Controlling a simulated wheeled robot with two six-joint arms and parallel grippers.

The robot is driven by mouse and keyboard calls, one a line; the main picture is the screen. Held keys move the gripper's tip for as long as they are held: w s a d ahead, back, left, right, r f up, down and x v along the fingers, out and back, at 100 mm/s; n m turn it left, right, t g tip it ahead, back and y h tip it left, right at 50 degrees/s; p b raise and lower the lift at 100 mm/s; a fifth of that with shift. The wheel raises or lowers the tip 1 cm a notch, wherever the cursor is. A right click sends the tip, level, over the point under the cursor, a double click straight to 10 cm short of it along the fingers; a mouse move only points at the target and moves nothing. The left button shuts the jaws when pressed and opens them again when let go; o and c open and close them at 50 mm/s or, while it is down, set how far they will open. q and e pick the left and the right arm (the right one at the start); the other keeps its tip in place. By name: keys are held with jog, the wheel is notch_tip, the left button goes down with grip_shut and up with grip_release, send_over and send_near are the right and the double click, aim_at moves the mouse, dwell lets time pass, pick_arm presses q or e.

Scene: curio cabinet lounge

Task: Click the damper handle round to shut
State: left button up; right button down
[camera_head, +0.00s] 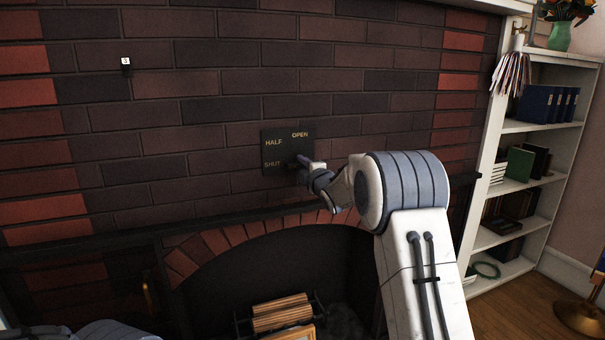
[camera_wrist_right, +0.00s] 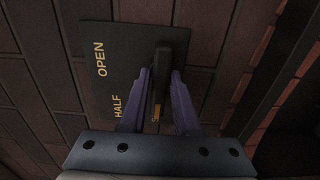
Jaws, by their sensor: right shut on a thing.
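The dark damper plate (camera_head: 268,149) is on the brick wall above the fireplace, lettered HALF, OPEN and SHUT. The plate fills the upper middle of the right wrist view (camera_wrist_right: 110,38), where OPEN and HALF read sideways. The dark damper handle (camera_wrist_right: 159,85) stands out from it between my right fingers. My right gripper (camera_wrist_right: 164,92) is shut on the handle; it also shows at the plate's lower right in the head view (camera_head: 303,166). In the wrist view, yellow lettering shows only partly beside the handle. I cannot tell exactly which mark the handle points to. My left gripper is out of view.
The fireplace opening with logs (camera_head: 282,313) lies below the plate. A white bookshelf (camera_head: 531,126) with books stands at the right. A small white tag (camera_head: 126,61) is on the bricks at upper left. The wall around the plate is clear.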

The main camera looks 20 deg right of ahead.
jog(key=shift+f, duration=0.1)
dwell(0.4)
jog(key=c, duration=0.8)
grip_release()
jog(key=shift+o, duration=0.2)
jog(key=shift+s, duration=0.1)
jog(key=s+b, duration=0.1)
jog(key=s, duration=0.9)
jog(key=shift+s+d, duration=0.15)
jog(key=shift+d, duration=0.05)
